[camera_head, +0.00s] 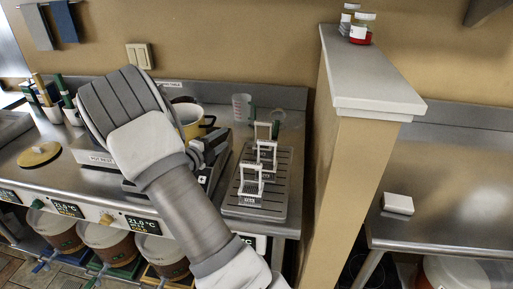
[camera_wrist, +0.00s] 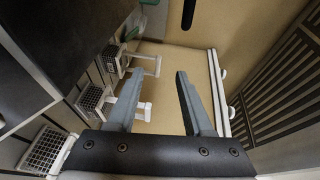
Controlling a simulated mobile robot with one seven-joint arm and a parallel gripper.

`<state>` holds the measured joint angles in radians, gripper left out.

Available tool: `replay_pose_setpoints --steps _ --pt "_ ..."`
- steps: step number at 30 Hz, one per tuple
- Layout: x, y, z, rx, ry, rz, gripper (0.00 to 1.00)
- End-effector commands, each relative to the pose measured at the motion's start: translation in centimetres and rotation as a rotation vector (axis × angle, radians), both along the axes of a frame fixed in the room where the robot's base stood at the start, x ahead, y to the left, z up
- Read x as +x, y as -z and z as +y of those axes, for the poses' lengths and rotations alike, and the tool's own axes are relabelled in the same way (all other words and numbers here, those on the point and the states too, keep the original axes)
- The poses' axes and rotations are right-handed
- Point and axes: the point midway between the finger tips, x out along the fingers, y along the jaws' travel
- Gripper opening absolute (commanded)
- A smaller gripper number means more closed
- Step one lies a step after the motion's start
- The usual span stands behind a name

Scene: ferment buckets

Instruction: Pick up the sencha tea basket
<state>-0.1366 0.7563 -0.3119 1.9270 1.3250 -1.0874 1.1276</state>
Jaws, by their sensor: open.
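Wire-mesh tea baskets with white upright handles stand in a row on a grey slatted tray (camera_head: 232,197). The front basket (camera_head: 250,190), middle basket (camera_head: 266,155) and back basket (camera_head: 262,132) carry small labels too small to read, so I cannot tell which is sencha. My gripper (camera_head: 212,147) is left of the row, partly hidden behind my arm. In the wrist view my gripper (camera_wrist: 160,73) is open with nothing between its fingers. Mesh baskets (camera_wrist: 92,97) (camera_wrist: 114,57) show left of the fingers, and another (camera_wrist: 46,149) at lower left.
A tan partition with a grey cap (camera_head: 375,90) rises right of the tray, with small jars (camera_head: 362,28) on top. A yellow pot (camera_head: 190,124) and a clear measuring cup (camera_head: 242,107) stand behind my gripper. Buckets (camera_head: 105,240) sit below the counter. A white block (camera_head: 398,204) lies on the right counter.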

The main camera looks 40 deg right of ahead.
Motion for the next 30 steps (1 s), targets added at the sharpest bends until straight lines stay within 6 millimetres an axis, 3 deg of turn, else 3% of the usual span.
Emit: replay_pose_setpoints --steps 3,9,24,30 --pt "-1.4 0.9 -0.9 -0.066 0.089 -0.041 0.51" --pt "-2.4 1.1 -2.1 -0.112 0.147 -0.071 0.51" --pt "-0.6 1.2 -11.8 -0.111 0.147 -0.071 0.51" --pt "-0.2 1.3 -13.4 -0.110 0.144 -0.070 0.51"
